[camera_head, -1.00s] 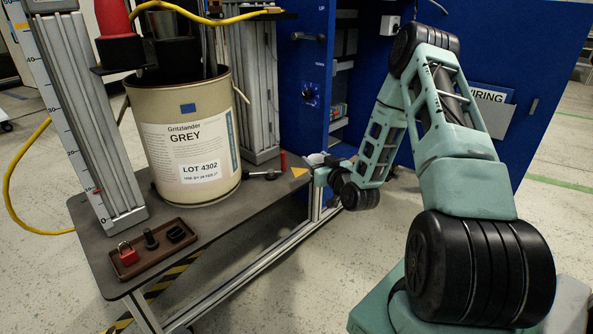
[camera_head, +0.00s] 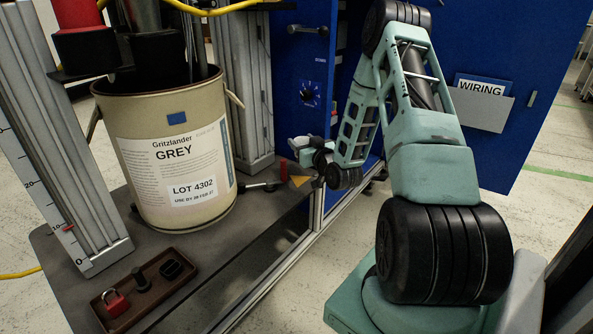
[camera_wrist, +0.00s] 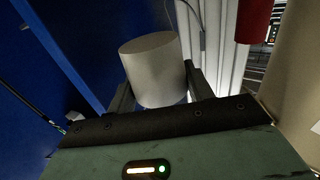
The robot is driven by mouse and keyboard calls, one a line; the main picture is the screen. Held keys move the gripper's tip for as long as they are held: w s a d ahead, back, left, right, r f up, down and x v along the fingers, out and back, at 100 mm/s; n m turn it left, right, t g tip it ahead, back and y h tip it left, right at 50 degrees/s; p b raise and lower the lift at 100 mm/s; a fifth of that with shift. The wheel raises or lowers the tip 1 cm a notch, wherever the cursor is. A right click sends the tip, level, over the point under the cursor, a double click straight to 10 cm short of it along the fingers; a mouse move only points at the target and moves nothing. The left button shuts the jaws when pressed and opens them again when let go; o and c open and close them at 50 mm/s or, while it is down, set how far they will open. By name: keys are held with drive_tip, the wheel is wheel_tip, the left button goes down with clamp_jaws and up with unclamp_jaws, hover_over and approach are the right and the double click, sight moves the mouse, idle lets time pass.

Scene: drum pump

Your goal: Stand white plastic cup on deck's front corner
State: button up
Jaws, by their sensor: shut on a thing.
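The white plastic cup (camera_wrist: 152,70) sits between the two dark fingers of my gripper (camera_wrist: 158,88) in the wrist view. The gripper is shut on it. In the head view my gripper (camera_head: 306,148) is small and far off, above the far right end of the grey deck (camera_head: 235,232). The cup can hardly be made out there. A yellow triangle (camera_head: 300,181) marks the deck corner just below the gripper. The cup looks clear of the deck, but its exact height cannot be told.
A red cylinder (camera_head: 283,167) and a dark tool (camera_head: 258,186) lie near that corner. A large GREY drum (camera_head: 170,150) stands on the deck. A brown tray (camera_head: 128,322) with a red padlock (camera_head: 115,303) is at the near end. A blue cabinet (camera_head: 520,110) stands behind my arm.

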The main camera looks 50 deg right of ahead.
wheel_tip(320, 180, down, 8)
drive_tip(key=b, duration=0.3)
drive_tip(key=shift+f+b, duration=0.2)
drive_tip(key=shift+b, duration=0.15)
drive_tip(key=shift+f, duration=0.15)
drive_tip(key=o, duration=1)
drive_tip(key=shift+s+r, duration=0.1)
drive_tip(key=shift+r, duration=0.15)
drive_tip(key=p+v, duration=0.4)
drive_tip(key=v, duration=0.8)
drive_tip(key=shift+f+p, duration=0.1)
drive_tip(key=shift+p, duration=0.2)
